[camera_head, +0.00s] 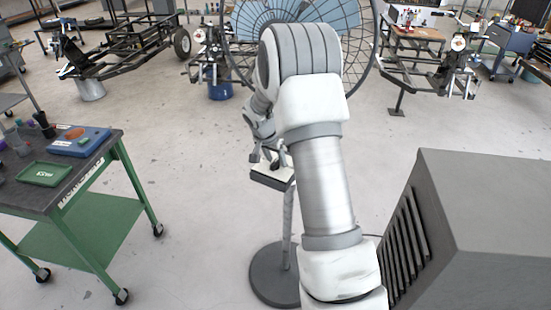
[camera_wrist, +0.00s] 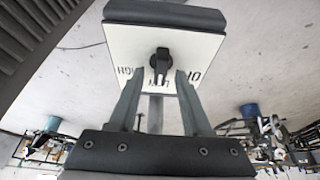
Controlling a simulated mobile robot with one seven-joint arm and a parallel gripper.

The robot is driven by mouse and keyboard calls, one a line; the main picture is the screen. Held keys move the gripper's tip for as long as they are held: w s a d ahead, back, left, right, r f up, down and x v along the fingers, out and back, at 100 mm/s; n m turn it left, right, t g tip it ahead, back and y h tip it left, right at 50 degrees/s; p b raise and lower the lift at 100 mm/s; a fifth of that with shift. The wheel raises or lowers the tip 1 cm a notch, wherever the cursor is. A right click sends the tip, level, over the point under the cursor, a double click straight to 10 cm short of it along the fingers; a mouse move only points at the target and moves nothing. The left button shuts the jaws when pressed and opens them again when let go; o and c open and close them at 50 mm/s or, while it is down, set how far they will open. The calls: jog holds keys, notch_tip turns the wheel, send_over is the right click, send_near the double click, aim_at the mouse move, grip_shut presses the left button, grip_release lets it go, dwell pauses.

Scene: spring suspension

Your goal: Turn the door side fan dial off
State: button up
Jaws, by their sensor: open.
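The fan dial is a black knob (camera_wrist: 160,58) on a white panel (camera_wrist: 205,45) in the wrist view. Upside-down lettering around it reads HIGH at left and LOW below; a partly hidden label starting with O is at right. The knob's narrow end points down towards LOW. My gripper (camera_wrist: 160,76) is open, one finger on each side of the knob's lower part; I cannot tell whether they touch it. In the head view, the panel box (camera_head: 272,179) is on the fan's stand, and my arm hides much of the fan (camera_head: 335,14).
The round stand base (camera_head: 268,283) is on the floor. A green cart (camera_head: 100,205) with trays stands at left. A large grey vented box (camera_head: 480,215) is close at right. Vehicle frames (camera_head: 110,55) stand at the back. Floor between cart and stand is clear.

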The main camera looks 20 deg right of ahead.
grip_shut()
dwell(0.3)
jog(key=shift+n, duration=0.3)
jog(key=n+t+y, duration=0.1)
jog(key=n, duration=0.1)
jog(key=shift+n, duration=0.3)
jog(key=n+p, duration=0.1)
jog(key=n, duration=0.1)
jog(key=shift+r+n+y, duration=0.1)
jog(key=shift+n+y, duration=0.3)
jog(key=n+y+p, duration=0.1)
jog(key=n+p, duration=0.1)
jog(key=n, duration=0.1)
jog(key=shift+t+p, duration=0.3)
jog(key=shift+t, duration=0.1)
jog(key=shift+w+a+n+y+p, duration=0.15)
jog(key=shift+n+y+p, duration=0.55)
jog(key=shift+n, duration=0.6)
